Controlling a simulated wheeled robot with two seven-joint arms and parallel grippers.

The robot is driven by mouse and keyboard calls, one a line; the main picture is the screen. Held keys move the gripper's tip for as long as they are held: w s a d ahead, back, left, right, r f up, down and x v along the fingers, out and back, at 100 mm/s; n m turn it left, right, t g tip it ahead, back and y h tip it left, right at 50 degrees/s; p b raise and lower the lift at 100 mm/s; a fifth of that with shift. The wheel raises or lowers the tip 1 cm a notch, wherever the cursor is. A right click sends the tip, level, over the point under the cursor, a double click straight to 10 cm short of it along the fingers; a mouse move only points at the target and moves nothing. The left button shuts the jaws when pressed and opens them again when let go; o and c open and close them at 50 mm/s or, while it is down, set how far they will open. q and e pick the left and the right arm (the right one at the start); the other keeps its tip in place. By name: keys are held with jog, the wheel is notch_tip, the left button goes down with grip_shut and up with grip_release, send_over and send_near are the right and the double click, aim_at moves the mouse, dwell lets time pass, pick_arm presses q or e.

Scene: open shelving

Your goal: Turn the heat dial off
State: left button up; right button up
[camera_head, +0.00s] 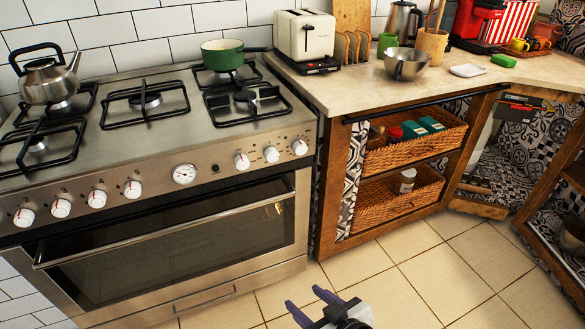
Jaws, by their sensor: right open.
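The stove (215,185) has a row of white round dials on its steel front panel. On the left part are dials such as this one (133,189); on the right part are three more, including the middle one (271,154). The dials carry small red marks, at differing angles on some. I cannot tell which one is the heat dial. A round gauge (184,174) sits between the two groups. My right gripper (308,302) is open and empty at the bottom, below and well apart from the dials. My left gripper is out of view.
The oven door handle (170,232) juts out below the dials. A kettle (48,78) and green pot (223,55) stand on the hob. A counter (440,80) with a toaster (304,34) and basket shelves adjoins on the right. The tiled floor (400,275) is clear.

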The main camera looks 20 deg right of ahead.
jog(key=w+d+r+t+b, duration=0.1)
jog(key=w+r+t+b, duration=0.15)
jog(key=w, duration=0.35)
jog(key=w+d+r+t+b, duration=0.1)
jog(key=w+r+b, duration=0.15)
jog(key=w, duration=0.45)
jog(key=m+t+h+b, duration=0.2)
jog(key=t+b, duration=0.1)
jog(key=b, duration=0.2)
send_near(273, 158)
jog(key=w+b, duration=0.2)
jog(key=w, duration=0.4)
jog(key=shift+w+f, duration=0.2)
jog(key=shift+w, duration=0.1)
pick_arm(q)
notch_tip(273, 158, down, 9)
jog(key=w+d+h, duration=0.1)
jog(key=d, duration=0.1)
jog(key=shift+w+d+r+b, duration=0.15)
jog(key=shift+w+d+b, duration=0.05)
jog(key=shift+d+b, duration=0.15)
pick_arm(e)
jog(key=shift+w, duration=0.8)
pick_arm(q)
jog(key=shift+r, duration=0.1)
pick_arm(e)
jog(key=shift+n, duration=0.3)
jog(key=c, duration=1)
